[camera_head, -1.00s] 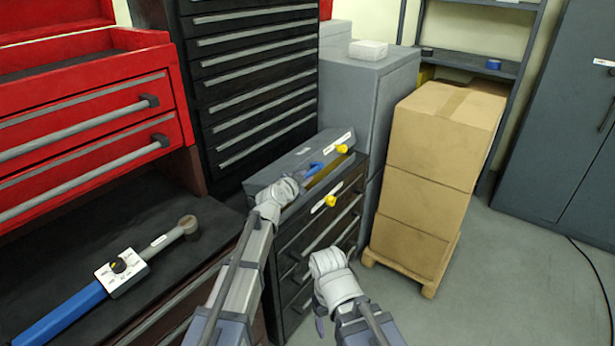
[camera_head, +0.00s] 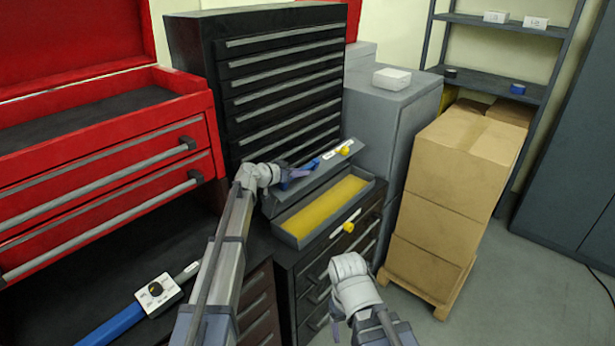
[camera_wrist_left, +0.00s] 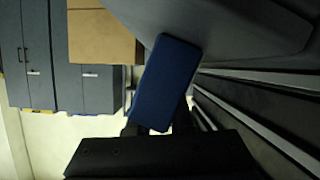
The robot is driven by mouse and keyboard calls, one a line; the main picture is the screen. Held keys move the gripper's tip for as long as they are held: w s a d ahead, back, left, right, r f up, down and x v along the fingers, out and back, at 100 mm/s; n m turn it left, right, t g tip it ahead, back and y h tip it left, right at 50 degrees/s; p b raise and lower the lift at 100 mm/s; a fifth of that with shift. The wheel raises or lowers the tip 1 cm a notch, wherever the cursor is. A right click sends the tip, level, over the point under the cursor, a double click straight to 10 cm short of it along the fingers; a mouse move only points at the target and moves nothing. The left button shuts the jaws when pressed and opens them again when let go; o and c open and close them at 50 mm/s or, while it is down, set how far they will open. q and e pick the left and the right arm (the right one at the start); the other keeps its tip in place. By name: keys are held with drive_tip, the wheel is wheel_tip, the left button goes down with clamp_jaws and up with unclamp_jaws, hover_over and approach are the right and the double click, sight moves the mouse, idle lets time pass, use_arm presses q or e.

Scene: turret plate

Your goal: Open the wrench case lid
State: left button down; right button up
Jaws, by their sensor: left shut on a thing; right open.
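The wrench case (camera_head: 300,233) is a grey box with a yellow lining (camera_head: 325,211), on top of the low dark drawer cabinet. Its grey lid (camera_head: 325,167) is raised at the back, so the inside shows. A blue handle (camera_head: 302,171) sits on the lid; it also shows in the left wrist view (camera_wrist_left: 165,82). My left gripper (camera_head: 284,179) is shut on the blue handle. Yellow latches are on the lid (camera_head: 345,150) and on the case front (camera_head: 348,227). My right gripper (camera_head: 352,312) is open and empty, in front of the cabinet; its fingers are mostly hidden.
A tall black drawer cabinet (camera_head: 275,90) stands behind the case. A red tool chest (camera_head: 110,190) is at left, with a blue-handled torque wrench (camera_head: 120,322) below it. Stacked cartons (camera_head: 450,190) on a pallet stand at right.

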use_arm(q)
drive_tip(key=shift+w+a+r, duration=0.2)
drive_tip(key=shift+w+a, duration=0.65)
drive_tip(key=shift+a, duration=0.3)
drive_tip(key=c, duration=1.1)
unclamp_jaws()
wheel_tip(320, 180, up, 10)
drive_tip(key=p, duration=1)
